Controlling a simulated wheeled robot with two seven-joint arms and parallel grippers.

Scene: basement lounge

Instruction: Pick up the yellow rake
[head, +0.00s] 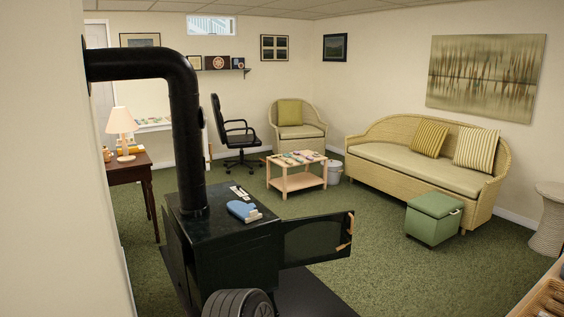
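I cannot make out a yellow rake anywhere in the head view. Several small coloured items lie on the low wooden table (299,182) in the middle of the room, too small to tell apart. Small coloured items also show on a white surface by the back wall at the left, and they are unclear too. Neither my left nor my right gripper is in view.
A black stove (222,250) with a thick pipe stands close in front, its door (312,242) swung out to the right. A blue mitt (243,211) lies on it. A green ottoman (434,218) stands before the wicker sofa (420,163). Green carpet (370,225) is clear between.

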